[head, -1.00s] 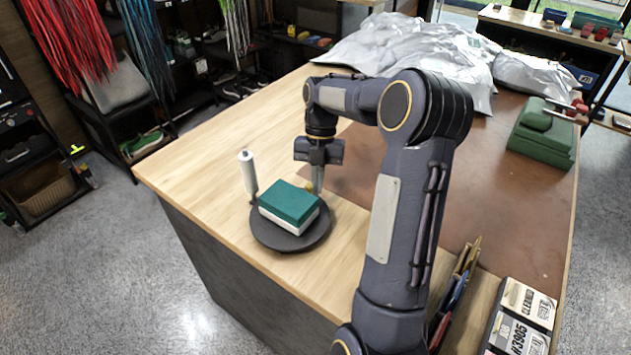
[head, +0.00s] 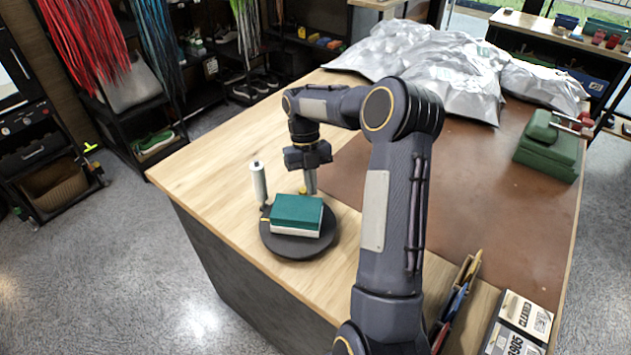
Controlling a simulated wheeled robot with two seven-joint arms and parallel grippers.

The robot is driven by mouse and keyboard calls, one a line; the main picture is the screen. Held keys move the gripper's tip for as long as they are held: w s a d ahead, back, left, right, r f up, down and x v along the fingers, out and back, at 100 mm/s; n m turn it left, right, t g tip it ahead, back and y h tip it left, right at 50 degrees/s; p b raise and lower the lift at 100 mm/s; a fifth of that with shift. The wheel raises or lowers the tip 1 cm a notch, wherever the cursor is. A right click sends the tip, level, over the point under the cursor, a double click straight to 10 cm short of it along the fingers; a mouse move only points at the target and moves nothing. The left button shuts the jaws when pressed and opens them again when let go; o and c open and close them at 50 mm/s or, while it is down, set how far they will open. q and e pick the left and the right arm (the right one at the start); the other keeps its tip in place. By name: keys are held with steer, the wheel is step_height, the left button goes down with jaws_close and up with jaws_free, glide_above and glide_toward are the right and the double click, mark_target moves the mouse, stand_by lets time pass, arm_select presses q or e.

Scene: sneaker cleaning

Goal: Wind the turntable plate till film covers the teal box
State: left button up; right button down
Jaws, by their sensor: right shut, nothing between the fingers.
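The teal box (head: 297,211) sits on the dark round turntable plate (head: 293,248) near the table's left edge. Its top is teal and a pale band shows along its lower front side. A white upright roll (head: 258,183) stands just behind and left of the plate. I cannot make out film on the box's top. My right gripper (head: 309,189) points down behind the box at the plate's far side, shut and empty. A small yellow knob (head: 302,190) is beside its fingertips; I cannot tell whether they touch. My left gripper is not in view.
Crumpled silver sheeting (head: 440,65) covers the table's back. A green case (head: 548,145) lies at the right, and a tool holder (head: 457,300) and labelled boxes (head: 520,325) at the front right. The wood left of the roll is bare.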

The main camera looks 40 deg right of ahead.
mark_target(300, 190)
steer(key=shift+w+a+r+n+h+p, duration=0.1)
steer(key=shift+w+a+n+h+p, duration=0.3)
steer(key=shift+n+p, duration=0.45)
steer(key=shift+w+a+r+n+h+p, duration=0.1)
steer(key=shift+w+a+n+p, duration=0.1)
steer(key=shift+w+n+p, duration=0.6)
steer(key=shift+w+a+f+n+h+p, duration=0.15)
steer(key=shift+a+n+h+p, duration=0.3)
steer(key=shift+p, duration=1.15)
